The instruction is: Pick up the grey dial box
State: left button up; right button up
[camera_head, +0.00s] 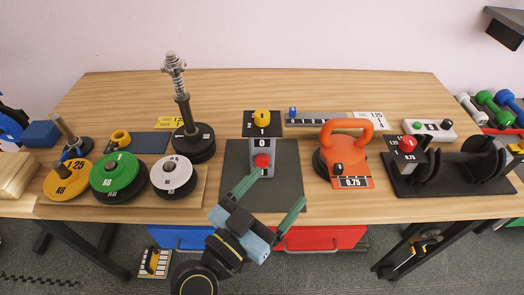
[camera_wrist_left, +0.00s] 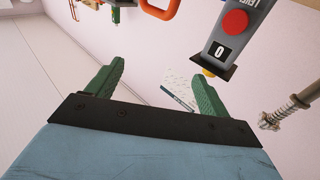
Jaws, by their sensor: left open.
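The grey dial box (camera_head: 288,160) stands upright on a dark mat (camera_head: 235,178) at the middle of the table. It has a red knob on its front, a "0" label and a black plate with a yellow knob on top. In the left wrist view the grey box (camera_wrist_left: 217,46) shows at the upper right, with its red knob and "0" label. My left gripper (camera_head: 270,201) is open with its green fingers apart, in front of the box near the table's front edge. Its fingers (camera_wrist_left: 157,86) hold nothing. My right gripper is not in view.
Yellow, green and white weight discs (camera_head: 115,170) lie on a board at the left. A spring-topped post (camera_head: 183,110) stands left of the box. An orange kettlebell (camera_head: 345,150) stands close on the right. A black rack (camera_head: 455,172) with a red-knobbed box (camera_head: 403,157) is further right.

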pick_arm(q)
jog(key=w+r+n+t+y, duration=0.1)
jog(key=w+n+t+y, duration=0.2)
jog(key=n+t+y, duration=0.25)
jog(key=n+g+y, duration=0.3)
jog(key=y, duration=0.4)
send_near(262, 153)
jog(key=shift+m+t, duration=0.25)
jog(key=w, duration=0.4)
jog(key=w+b, duration=0.1)
jog(key=w, duration=0.1)
jog(key=shift+w+a+f, duration=0.25)
jog(key=shift+a, duration=0.05)
jog(key=shift+w, duration=0.6)
jog(key=w+b, duration=0.2)
jog(key=w, duration=0.2)
jog(key=shift+w+d, duration=0.15)
jog(key=shift+d, duration=0.05)
jog(key=shift+w, duration=0.4)
jog(key=c, duration=1.4)
jog(key=shift+r, duration=0.1)
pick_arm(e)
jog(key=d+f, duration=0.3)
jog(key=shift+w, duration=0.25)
